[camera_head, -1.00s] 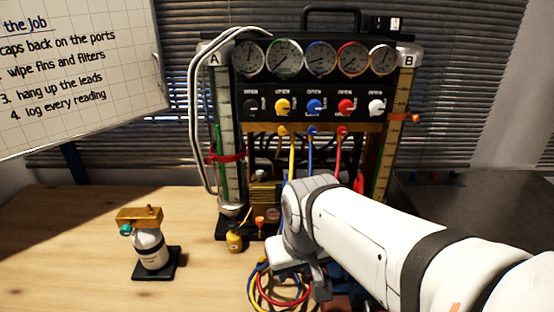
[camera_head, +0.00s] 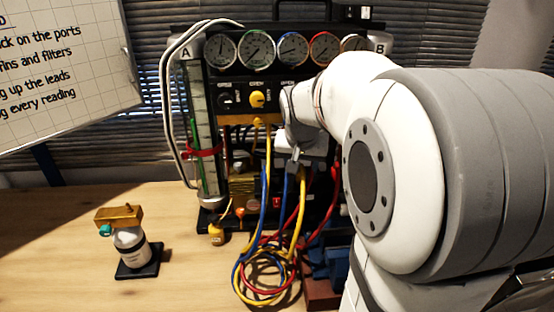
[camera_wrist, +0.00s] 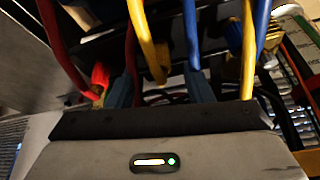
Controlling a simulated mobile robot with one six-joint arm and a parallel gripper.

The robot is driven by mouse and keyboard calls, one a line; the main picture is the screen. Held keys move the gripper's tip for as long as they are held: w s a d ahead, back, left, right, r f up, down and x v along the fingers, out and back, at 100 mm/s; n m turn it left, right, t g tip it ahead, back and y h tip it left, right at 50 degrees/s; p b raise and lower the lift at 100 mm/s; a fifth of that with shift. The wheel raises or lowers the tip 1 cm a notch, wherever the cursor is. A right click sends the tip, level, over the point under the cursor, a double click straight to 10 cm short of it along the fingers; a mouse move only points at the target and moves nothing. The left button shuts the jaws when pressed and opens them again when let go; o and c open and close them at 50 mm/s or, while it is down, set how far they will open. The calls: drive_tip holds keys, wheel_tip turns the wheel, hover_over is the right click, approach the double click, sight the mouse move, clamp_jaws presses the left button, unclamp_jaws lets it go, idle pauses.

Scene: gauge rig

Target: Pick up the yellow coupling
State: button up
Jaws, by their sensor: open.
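In the wrist view, a yellow hose ends in a yellow fitting (camera_wrist: 160,74), probably the yellow coupling. It appears between the two dark blue-grey fingers of my gripper (camera_wrist: 161,90), which is open. Contact cannot be told. A second yellow hose (camera_wrist: 248,50) passes to the right. In the head view my gripper (camera_head: 300,160) is in front of the gauge rig, below the valve row. A yellow hose (camera_head: 299,225) rises toward it from the coil; its upper end is hidden there. Another yellow hose (camera_head: 267,165) hangs from the yellow valve's port.
Blue (camera_head: 287,190) and red (camera_head: 334,190) hoses hang close by and coil on the table. A small yellow cap-like item (camera_head: 216,236) sits before the gauge rig (camera_head: 234,73). A bottle (camera_head: 130,247) stands on a black base at left. The table's left front is clear.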

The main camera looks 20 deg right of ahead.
sight(301, 169)
drive_tip(key=x, duration=0.3)
drive_tip(key=shift+w+d+f, duration=0.1)
drive_tip(key=shift+f, duration=0.2)
clamp_jaws()
